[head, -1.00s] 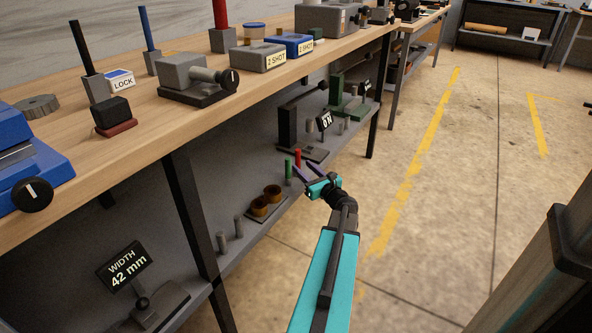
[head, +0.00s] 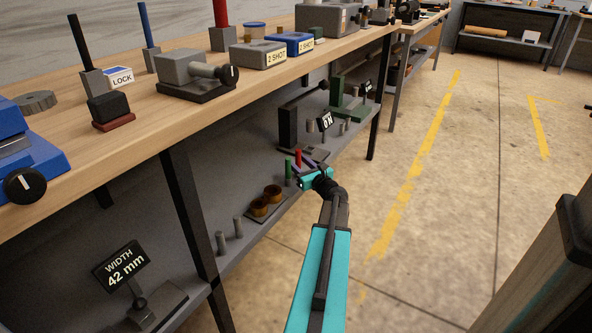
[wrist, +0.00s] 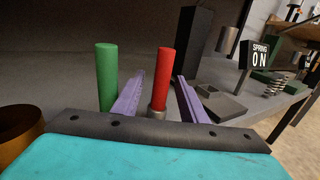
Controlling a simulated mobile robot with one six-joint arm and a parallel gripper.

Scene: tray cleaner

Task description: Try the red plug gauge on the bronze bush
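The red plug gauge (head: 298,156) stands upright on the lower shelf, beside a green plug gauge (head: 288,170). My gripper (head: 302,165) is at the red gauge, with its purple fingers pointing toward it. In the wrist view the red gauge (wrist: 160,76) stands between the two open fingers, with gaps on both sides. The green gauge (wrist: 106,75) is outside the left finger. Two bronze bushes (head: 259,207) (head: 272,193) sit on a small plate nearer on the shelf. One bronze bush (wrist: 16,130) is partly in the wrist view at left.
A dark upright stand (head: 288,128) and an ON sign (head: 325,121) are behind the gauges. Grey pins (head: 238,228) and a WIDTH 42 mm sign (head: 121,267) are nearer on the shelf. The workbench top (head: 140,112) overhangs it.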

